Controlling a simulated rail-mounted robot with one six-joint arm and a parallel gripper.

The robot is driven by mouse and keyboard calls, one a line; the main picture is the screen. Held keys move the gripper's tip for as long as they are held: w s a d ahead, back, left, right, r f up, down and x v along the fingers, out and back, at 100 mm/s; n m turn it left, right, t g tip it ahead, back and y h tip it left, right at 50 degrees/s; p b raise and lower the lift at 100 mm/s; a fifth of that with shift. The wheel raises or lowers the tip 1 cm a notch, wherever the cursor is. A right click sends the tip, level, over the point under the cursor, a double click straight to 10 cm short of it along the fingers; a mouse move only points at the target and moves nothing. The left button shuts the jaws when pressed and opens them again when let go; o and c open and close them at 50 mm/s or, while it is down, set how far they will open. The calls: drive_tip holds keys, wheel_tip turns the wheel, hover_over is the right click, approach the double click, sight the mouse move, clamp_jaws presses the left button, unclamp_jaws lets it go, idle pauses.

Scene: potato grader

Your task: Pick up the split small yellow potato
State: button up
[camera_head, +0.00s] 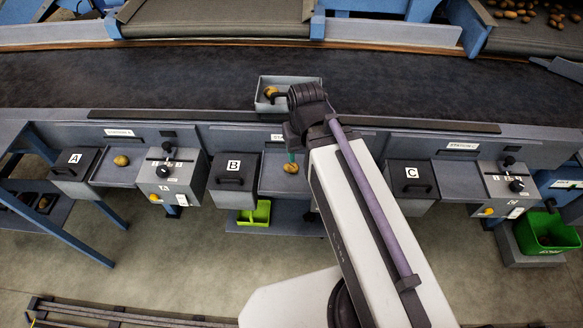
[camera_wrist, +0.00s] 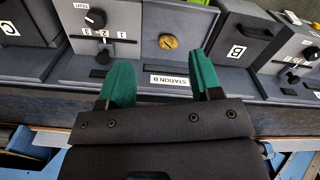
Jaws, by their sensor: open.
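A small yellow-brown potato (camera_wrist: 168,42) lies alone on the grey tray of station B (camera_wrist: 180,20) in the wrist view. A darker mark shows on it, but I cannot tell if it is a split. The same tray holds the potato (camera_head: 291,168) in the head view, just below my gripper's green finger. My gripper (camera_wrist: 163,70) is open and empty. Its two green fingers point toward the tray, with the potato ahead of the gap between them and apart from both. In the head view my arm hides part of station B.
Another potato (camera_head: 121,160) lies on station A's tray. A grey bin (camera_head: 311,82) with a potato stands on the dark belt (camera_head: 180,75). Lidded boxes A (camera_head: 74,163), B (camera_head: 233,170) and C (camera_head: 411,175) and knobbed control boxes (camera_head: 170,172) flank the trays.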

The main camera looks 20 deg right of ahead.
drive_tip(key=shift+o, duration=0.8)
drive_tip(key=m+t+y+b, duration=0.2)
drive_tip(key=m+y+b, duration=0.2)
drive_tip(key=m+b, duration=1.35)
approach(292, 166)
drive_tip(key=f+m, duration=0.1)
drive_tip(key=w+a+f+m, duration=0.1)
drive_tip(key=f+m, duration=0.1)
drive_tip(key=f+m+b, duration=0.1)
drive_tip(key=f, duration=0.1)
drive_tip(key=shift+w+a+m, duration=0.3)
drive_tip(key=shift+m, duration=0.05)
drive_tip(key=shift+a, duration=0.1)
drive_tip(key=b+x, duration=0.4)
drive_tip(key=x, duration=0.1)
drive_tip(key=shift+s+f+b, duration=0.1)
drive_tip(key=shift+s+b, duration=0.05)
drive_tip(key=shift+b, duration=0.2)
drive_tip(key=shift+f, duration=0.15)
drive_tip(key=shift+r, duration=0.25)
drive_tip(key=c, duration=1)
